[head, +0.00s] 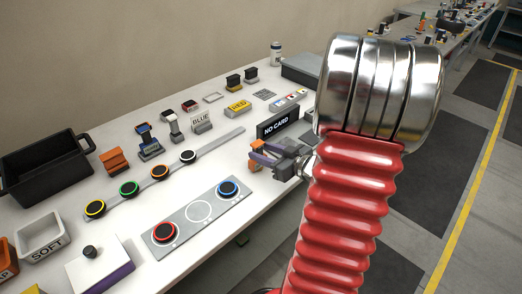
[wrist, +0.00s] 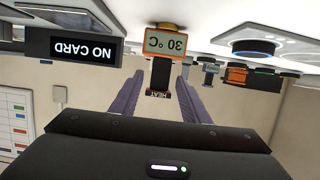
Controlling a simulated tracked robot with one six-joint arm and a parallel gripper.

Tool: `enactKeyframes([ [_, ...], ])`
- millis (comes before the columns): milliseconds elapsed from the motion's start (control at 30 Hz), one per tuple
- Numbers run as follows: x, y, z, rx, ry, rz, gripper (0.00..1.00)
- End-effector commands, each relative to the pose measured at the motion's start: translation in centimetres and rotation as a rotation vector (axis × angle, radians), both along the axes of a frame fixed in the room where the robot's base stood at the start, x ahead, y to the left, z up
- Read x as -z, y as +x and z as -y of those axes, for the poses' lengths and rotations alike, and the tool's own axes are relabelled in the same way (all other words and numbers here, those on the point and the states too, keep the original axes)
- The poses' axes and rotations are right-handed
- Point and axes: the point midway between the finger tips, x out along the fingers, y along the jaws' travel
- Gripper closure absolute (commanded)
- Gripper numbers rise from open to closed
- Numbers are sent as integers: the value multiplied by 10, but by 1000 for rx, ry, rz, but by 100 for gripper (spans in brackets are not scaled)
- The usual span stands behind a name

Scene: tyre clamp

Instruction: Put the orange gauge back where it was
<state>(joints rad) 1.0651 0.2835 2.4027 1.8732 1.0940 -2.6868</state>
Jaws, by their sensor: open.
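In the wrist view, which is upside down, the orange gauge (wrist: 174,43) has an orange frame and a pale screen reading 30 °C. A black part marked HEAT (wrist: 158,92) shows below it in the picture, between the fingers. My gripper (wrist: 161,76) has two purple fingers, open, one on each side of that black part with gaps visible. In the head view, my gripper (head: 264,155) is low over the white table beside the NO CARD sign (head: 278,122). A small orange piece (head: 257,145), apparently the gauge, shows at its fingers, mostly hidden.
A grey plate (head: 176,229) in front holds a red-ringed and a blue-ringed disc with an empty white circle between. A grey strip with ringed discs (head: 129,188), an orange block (head: 114,160) and a black bin (head: 45,165) are further left. My red arm hides the table's right part.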

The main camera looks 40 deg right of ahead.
Motion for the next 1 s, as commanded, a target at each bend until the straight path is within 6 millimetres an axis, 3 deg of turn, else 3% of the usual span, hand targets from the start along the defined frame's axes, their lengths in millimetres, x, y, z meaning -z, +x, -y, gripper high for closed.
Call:
enactKeyframes([
  [600, -24, -78, 3, 4, -1, 1, 58],
  [1000, -28, -90, 2, 1, 1, 1, 58],
])
